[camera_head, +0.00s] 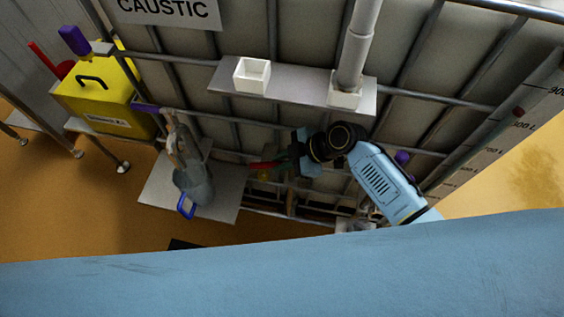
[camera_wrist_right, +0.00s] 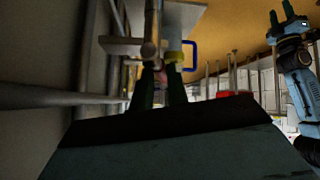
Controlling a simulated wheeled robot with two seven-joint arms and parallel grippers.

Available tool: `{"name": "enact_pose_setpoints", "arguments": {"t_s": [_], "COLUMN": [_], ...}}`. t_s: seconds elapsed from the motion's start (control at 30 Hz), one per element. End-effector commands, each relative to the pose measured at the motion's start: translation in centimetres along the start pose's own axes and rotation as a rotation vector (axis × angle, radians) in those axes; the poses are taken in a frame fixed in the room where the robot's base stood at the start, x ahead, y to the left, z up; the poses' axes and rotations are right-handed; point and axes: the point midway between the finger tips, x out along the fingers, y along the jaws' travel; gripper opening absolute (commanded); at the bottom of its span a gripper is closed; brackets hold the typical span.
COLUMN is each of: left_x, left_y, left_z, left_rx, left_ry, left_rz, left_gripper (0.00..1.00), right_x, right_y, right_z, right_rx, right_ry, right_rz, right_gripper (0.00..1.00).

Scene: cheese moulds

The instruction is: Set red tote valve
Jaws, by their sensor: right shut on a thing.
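The red valve handle (camera_head: 262,166) sticks out to the left low on the front of the caged tote (camera_head: 300,125). My right gripper (camera_head: 283,163) reaches in from the right and is shut on the handle. In the right wrist view, its green fingers (camera_wrist_right: 162,92) close around a small reddish part (camera_wrist_right: 161,77), and the valve body is largely hidden. My left gripper (camera_wrist_right: 282,18) shows only in the right wrist view, at the upper right. Its fingers are apart with nothing between them.
A clear jug (camera_head: 194,184) with a blue handle stands on a grey plate (camera_head: 226,190) left of the valve. A shelf (camera_head: 298,86) with a white cup (camera_head: 252,75) and a pipe is above. A yellow container (camera_head: 105,95) stands at left. Cage bars surround my right gripper.

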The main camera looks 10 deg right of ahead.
Motion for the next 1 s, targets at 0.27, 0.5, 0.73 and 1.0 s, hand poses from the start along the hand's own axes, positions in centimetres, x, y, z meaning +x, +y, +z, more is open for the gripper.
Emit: {"name": "enact_pose_setpoints", "arguments": {"t_s": [0.27,0.5,0.73,1.0], "left_x": [1.14,1.12,1.22,1.24], "left_y": [-0.88,-0.89,-0.94,-0.92], "left_z": [0.76,0.69,0.65,0.65], "left_rx": [0.015,0.015,0.015,0.015], "left_ry": [0.034,0.036,0.036,0.037], "left_rz": [-0.011,-0.011,-0.012,-0.012], "left_gripper": [0.36,0.36,0.36,0.36], "right_x": [-0.12,-0.25,0.01,0.17], "right_y": [-0.28,-0.18,-0.28,-0.39], "right_z": [0.20,0.35,0.34,0.35], "right_rx": [-0.085,-0.084,-0.084,-0.084], "right_ry": [0.025,0.024,0.024,0.024], "right_rz": [-0.084,-0.082,-0.083,-0.084], "right_gripper": [0.00,0.00,0.38,0.38]}}
